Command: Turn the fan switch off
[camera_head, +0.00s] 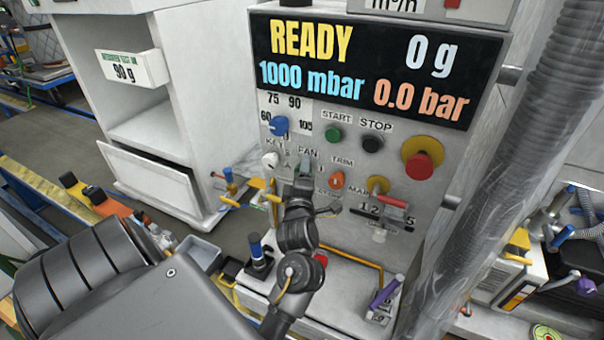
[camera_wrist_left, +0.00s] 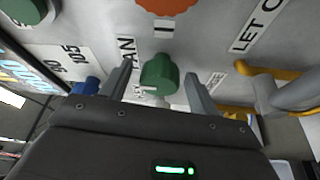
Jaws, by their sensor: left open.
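The fan switch is a green knob (camera_wrist_left: 158,74) on the grey panel, beside a partly hidden label ending in "AN" in the left wrist view. My left gripper (camera_wrist_left: 157,88) is open, with one finger on each side of the knob. I see a gap beside the knob on both sides, so the fingers do not look closed on it. In the head view my left gripper (camera_head: 304,172) is at the panel just below the "FAN" label (camera_head: 307,152) and hides most of the switch. My right gripper is not in view.
Near the gripper are a white key knob (camera_head: 270,160), a blue dial (camera_head: 279,125), an orange trim knob (camera_head: 336,180) and a red-yellow emergency button (camera_head: 420,165). A display (camera_head: 375,68) reads "READY". A thick grey hose (camera_head: 510,180) hangs at the right.

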